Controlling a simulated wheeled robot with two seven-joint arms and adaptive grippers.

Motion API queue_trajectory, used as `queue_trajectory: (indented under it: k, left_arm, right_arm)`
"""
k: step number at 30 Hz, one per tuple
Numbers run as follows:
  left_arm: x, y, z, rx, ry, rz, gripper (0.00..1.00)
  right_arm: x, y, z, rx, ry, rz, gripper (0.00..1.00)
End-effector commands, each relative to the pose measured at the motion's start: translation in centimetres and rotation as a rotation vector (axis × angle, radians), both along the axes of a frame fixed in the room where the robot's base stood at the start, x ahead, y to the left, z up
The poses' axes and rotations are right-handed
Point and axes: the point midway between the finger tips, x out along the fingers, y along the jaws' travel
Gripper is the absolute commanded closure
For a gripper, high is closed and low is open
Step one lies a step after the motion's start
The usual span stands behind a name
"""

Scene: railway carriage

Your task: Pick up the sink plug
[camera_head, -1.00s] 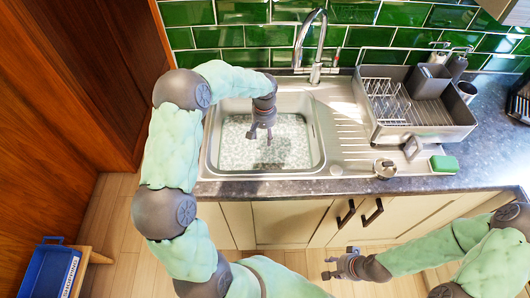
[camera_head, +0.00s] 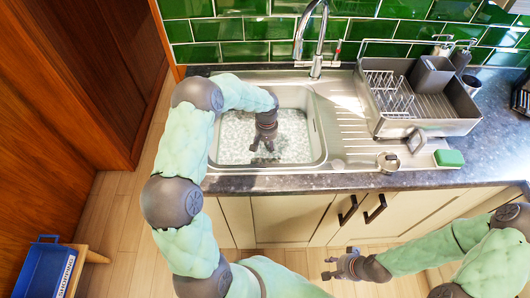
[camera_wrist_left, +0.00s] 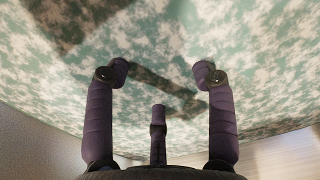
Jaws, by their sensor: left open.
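My left gripper (camera_head: 262,148) is inside the sink basin (camera_head: 318,135), pointing down, with its fingers spread. In the left wrist view my left gripper (camera_wrist_left: 160,82) is open and empty, close above a mottled green-white surface (camera_wrist_left: 240,60). That surface fills the basin floor and looks like foamy water. I cannot make out a sink plug in the basin; the surface may hide it. Dark shadows of my gripper lie on the surface. My right gripper (camera_head: 328,268) is low in front of the cabinets, with its fingers apart and nothing between them.
The tap (camera_head: 316,60) stands behind the basin. A dish rack (camera_head: 425,125) is on the drainboard's right. A small round metal item (camera_head: 388,162) and a green sponge (camera_head: 449,158) lie near the counter's front. A blue crate (camera_head: 45,270) sits at lower left.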

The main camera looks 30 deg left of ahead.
Motion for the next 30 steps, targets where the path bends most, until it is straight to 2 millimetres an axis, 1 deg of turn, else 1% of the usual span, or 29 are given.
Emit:
queue_trajectory:
  k: [6, 8, 9, 11, 12, 23, 26, 29, 30]
  left_arm:
    - [0.0, 0.0, 0.0, 0.0, -0.002, 0.001, 0.44]
    - [0.0, 0.0, 0.0, 0.0, -0.002, 0.001, 0.61]
    - [0.0, 0.0, 0.0, 0.0, -0.001, 0.001, 0.73]
    - [0.0, 0.0, 0.0, 0.0, -0.001, 0.001, 0.9]
    - [0.0, 0.0, 0.0, 0.0, -0.001, 0.001, 1.0]
    - [0.0, 0.0, 0.1, 0.0, -0.002, 0.001, 1.0]
    - [0.1, 0.1, 0.9, 0.001, -0.003, 0.002, 1.0]
    - [0.2, 0.1, 2.5, 0.001, -0.005, 0.003, 1.0]
    - [0.1, 0.1, 3.2, 0.001, -0.005, 0.003, 1.0]
  right_arm:
    - [0.0, 0.0, 0.0, 0.0, 0.0, 0.0, 0.6]
    - [0.0, 0.0, 0.0, 0.0, 0.0, 0.0, 0.6]
    - [0.0, 0.0, 0.0, 0.0, 0.0, 0.0, 0.6]
    - [0.0, 0.0, 0.0, 0.0, 0.0, 0.0, 0.6]
    - [0.0, 0.0, 0.0, 0.0, 0.0, 0.0, 0.6]
    - [0.0, 0.0, 0.1, 0.0, 0.0, 0.0, 0.6]
    - [0.0, 0.0, 0.4, 0.0, 0.0, 0.0, 0.6]
    - [0.0, 0.0, 0.9, 0.0, 0.0, 0.0, 0.6]
    - [0.0, 0.0, 1.1, 0.0, 0.0, 0.0, 0.6]
